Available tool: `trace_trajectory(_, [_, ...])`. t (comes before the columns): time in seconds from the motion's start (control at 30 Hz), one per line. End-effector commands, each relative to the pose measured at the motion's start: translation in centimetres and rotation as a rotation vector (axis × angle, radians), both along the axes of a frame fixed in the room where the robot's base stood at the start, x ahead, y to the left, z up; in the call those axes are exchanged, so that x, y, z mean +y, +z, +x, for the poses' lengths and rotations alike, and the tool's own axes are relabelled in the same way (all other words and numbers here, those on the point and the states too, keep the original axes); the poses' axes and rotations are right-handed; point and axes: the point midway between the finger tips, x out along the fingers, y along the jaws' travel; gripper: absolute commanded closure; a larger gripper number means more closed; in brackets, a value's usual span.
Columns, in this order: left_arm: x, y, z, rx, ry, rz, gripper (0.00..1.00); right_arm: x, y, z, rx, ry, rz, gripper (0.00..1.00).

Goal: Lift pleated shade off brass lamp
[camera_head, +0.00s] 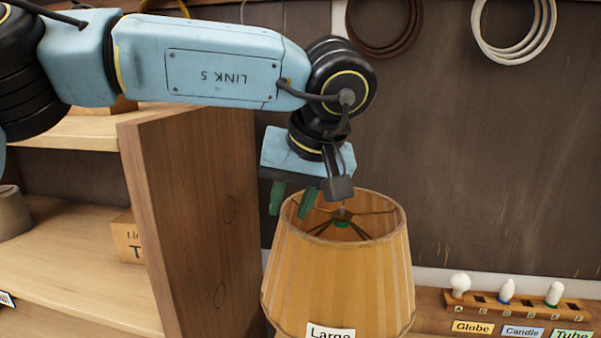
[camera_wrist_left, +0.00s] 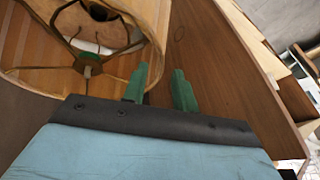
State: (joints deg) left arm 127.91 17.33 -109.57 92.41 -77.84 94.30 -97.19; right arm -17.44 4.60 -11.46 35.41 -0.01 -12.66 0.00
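The pleated shade (camera_head: 338,272) is tan, with an open top showing thin dark spokes and a green centre piece, and a label reading "Large" on its front. The brass lamp under it is hidden by the shade in the head view. My left gripper (camera_head: 292,207) points down over the shade's left top rim, its green fingers parted with a gap between them. In the left wrist view, the shade (camera_wrist_left: 130,28) is at the upper left, and the gripper (camera_wrist_left: 160,82) is open and empty beside its rim. Whether a finger touches the rim I cannot tell. My right gripper is not in view.
A wooden cabinet side panel (camera_head: 195,215) stands close left of the shade, with shelves beyond it. A wooden bulb rack (camera_head: 520,304) with several bulbs and labels is at the right. Cable coils (camera_head: 514,30) hang on the dark wall behind.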

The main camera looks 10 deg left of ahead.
Motion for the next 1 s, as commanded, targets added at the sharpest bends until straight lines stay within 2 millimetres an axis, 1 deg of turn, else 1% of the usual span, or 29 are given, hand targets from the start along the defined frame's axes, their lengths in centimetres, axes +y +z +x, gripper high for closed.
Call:
trace_trajectory(0.03, [0.4, -0.9, 0.2, 0.004, 0.0, 0.0, 0.72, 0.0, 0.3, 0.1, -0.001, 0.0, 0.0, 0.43])
trace_trajectory(0.2, [1.3, -3.5, 1.1, 0.004, 0.0, 0.0, 0.72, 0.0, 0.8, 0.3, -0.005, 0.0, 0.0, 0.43])
trace_trajectory(0.33, [1.8, -4.9, 1.6, 0.002, 0.0, -0.001, 0.72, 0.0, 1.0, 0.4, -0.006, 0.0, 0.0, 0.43])
trace_trajectory(0.5, [2.1, -5.8, 1.9, 0.0, 0.001, -0.002, 0.72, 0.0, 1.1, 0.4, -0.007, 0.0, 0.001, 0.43])
trace_trajectory(0.77, [2.1, -6.0, 1.9, 0.0, 0.0, -0.002, 0.72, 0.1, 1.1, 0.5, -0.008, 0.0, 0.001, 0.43])
trace_trajectory(0.87, [2.1, -6.0, 1.9, 0.0, 0.0, -0.002, 0.82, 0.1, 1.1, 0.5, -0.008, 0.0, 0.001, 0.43])
trace_trajectory(1.0, [2.1, -5.9, 1.9, 0.0, 0.0, -0.002, 1.0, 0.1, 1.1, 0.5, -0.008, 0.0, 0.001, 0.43])
